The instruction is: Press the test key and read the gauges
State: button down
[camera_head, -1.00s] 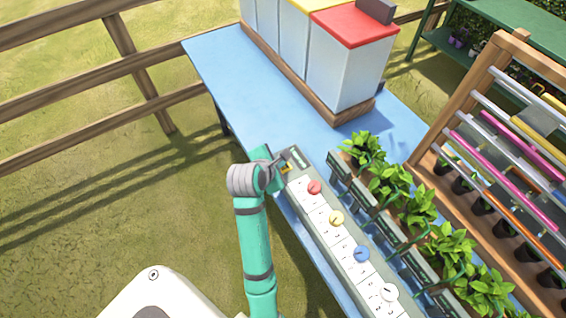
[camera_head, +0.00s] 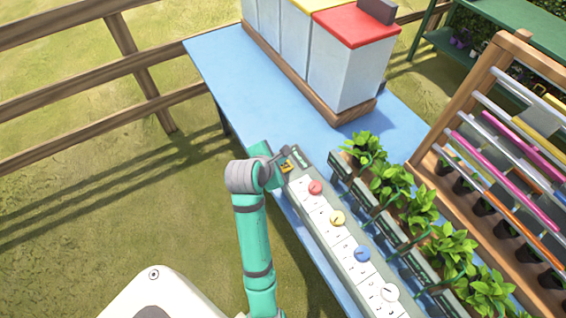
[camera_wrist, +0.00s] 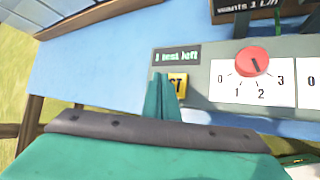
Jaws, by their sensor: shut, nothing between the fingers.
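A grey panel (camera_head: 322,222) runs along the near edge of the blue table. It carries a red knob (camera_head: 315,187), a yellow knob (camera_head: 337,217), a blue knob (camera_head: 362,254) and a white knob (camera_head: 389,292) on white dial plates. The yellow test key (camera_wrist: 178,84) is at the panel's far end, partly hidden by my fingers in the wrist view. A label (camera_wrist: 177,56) above it reads "1 test left". My gripper (camera_wrist: 162,80) is shut and empty, with its tips beside the key; contact cannot be told. The red dial shows 0 to 3. I cannot make out any gauges.
Potted plants (camera_head: 415,208) stand in a row behind the panel. Bins with coloured lids (camera_head: 355,27) stand at the back of the blue table (camera_head: 225,65). A wooden rack (camera_head: 465,90) with coloured tubes is at right. Bare tabletop lies left of the bins.

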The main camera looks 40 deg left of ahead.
aim_at(282, 166)
jog(key=shift+w+d+r, duration=0.1)
jog(key=shift+r, duration=2.4)
